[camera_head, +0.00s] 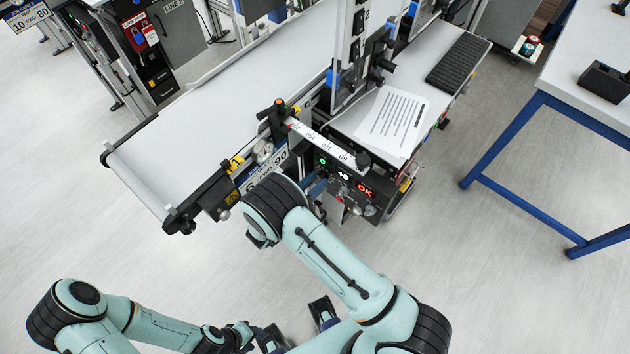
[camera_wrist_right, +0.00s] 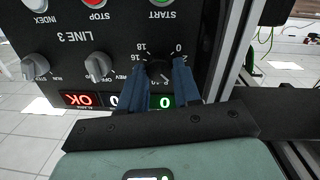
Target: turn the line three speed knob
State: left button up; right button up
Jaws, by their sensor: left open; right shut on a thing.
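The line three panel (camera_wrist_right: 65,52) fills the upper left of the right wrist view, upside down, with "LINE 3" lettering. Its speed knob (camera_wrist_right: 159,67) is dark and sits within a white number scale. My right gripper (camera_wrist_right: 159,80) is shut on this knob, one blue finger on each side; the fingers hide much of the knob and its pointer. My left gripper (camera_head: 296,326) is open and empty, low over the floor, away from the panel.
Two grey selector knobs (camera_wrist_right: 98,66) (camera_wrist_right: 35,66), a red stop button (camera_wrist_right: 95,3) and lit displays (camera_wrist_right: 80,99) are near the speed knob. A conveyor belt (camera_head: 215,105) lies behind. A blue-legged table (camera_head: 590,75) stands right. Floor at right is clear.

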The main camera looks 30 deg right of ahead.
dwell(0.5)
jog(key=o, duration=1.1)
jog(key=shift+c, duration=0.2)
jog(key=b+v, duration=0.1)
jog(key=v, duration=1.2)
jog(key=shift+a+b, duration=0.2)
jog(key=shift+b, duration=0.1)
jog(key=shift+s, duration=0.1)
jog(key=shift+a, duration=0.1)
